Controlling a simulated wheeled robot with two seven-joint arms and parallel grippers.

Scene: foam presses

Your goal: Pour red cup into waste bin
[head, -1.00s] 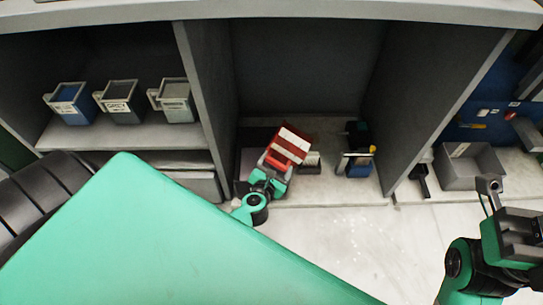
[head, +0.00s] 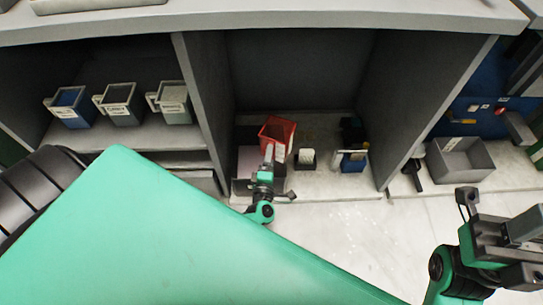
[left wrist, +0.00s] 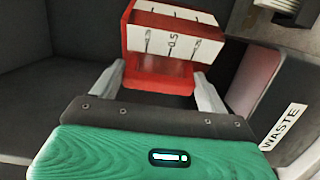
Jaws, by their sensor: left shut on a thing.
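The red cup (head: 277,130) is held in the air at the front left of the middle bay. My left gripper (head: 268,152) is shut on it. In the left wrist view the cup (left wrist: 160,75) sits between the two fingers, with a white scale label showing 0.5. Its contents are hidden. The waste bin (left wrist: 280,105), with a white WASTE label, stands at the right of that view. In the head view a dark bin (head: 242,186), apparently this one, is beside and partly behind my left gripper. My right gripper (head: 495,215) is at the right, its opening unclear.
Three labelled cups (head: 120,104) stand on the left shelf. A small dark box (head: 306,160) and a blue container (head: 352,163) stand right of the red cup. A grey tray (head: 460,163) lies at the right. Bay walls flank the left gripper.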

